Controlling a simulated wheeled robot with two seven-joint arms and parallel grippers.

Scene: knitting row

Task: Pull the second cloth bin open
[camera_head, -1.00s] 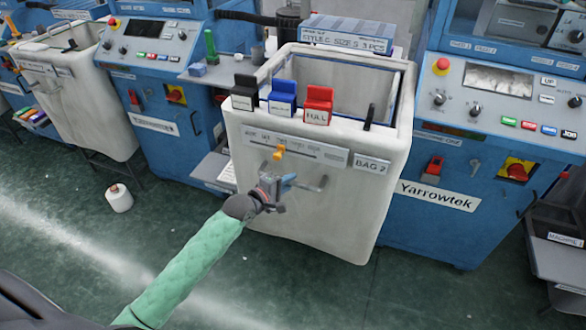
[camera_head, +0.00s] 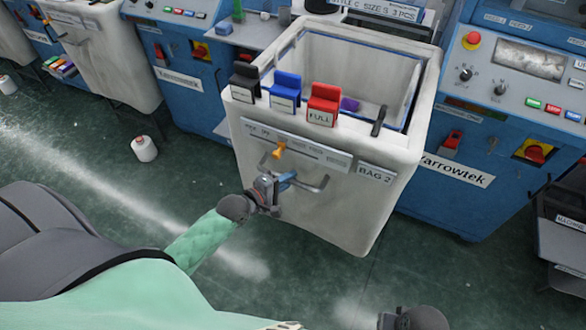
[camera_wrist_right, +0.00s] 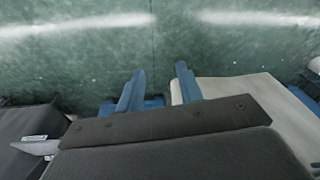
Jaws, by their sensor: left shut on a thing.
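The second cloth bin (camera_head: 300,205), a cream box labelled BAG 2, stands out in front of the blue machines in the head view. Its top is open, and a purple thing (camera_head: 350,104) shows inside. A bar handle (camera_head: 316,187) is on its front. My left gripper (camera_head: 276,186) is shut on the left part of this handle; its fingers partly hide it. In the right wrist view my right gripper (camera_wrist_right: 158,86) has its fingers apart, with nothing between them but green floor behind.
Black (camera_head: 245,82), blue (camera_head: 285,91) and red FULL (camera_head: 323,104) tags sit on the bin's front rim. An orange tab (camera_head: 279,150) is below them. A white yarn cone (camera_head: 144,148) stands on the floor at left. The floor before the bin is clear.

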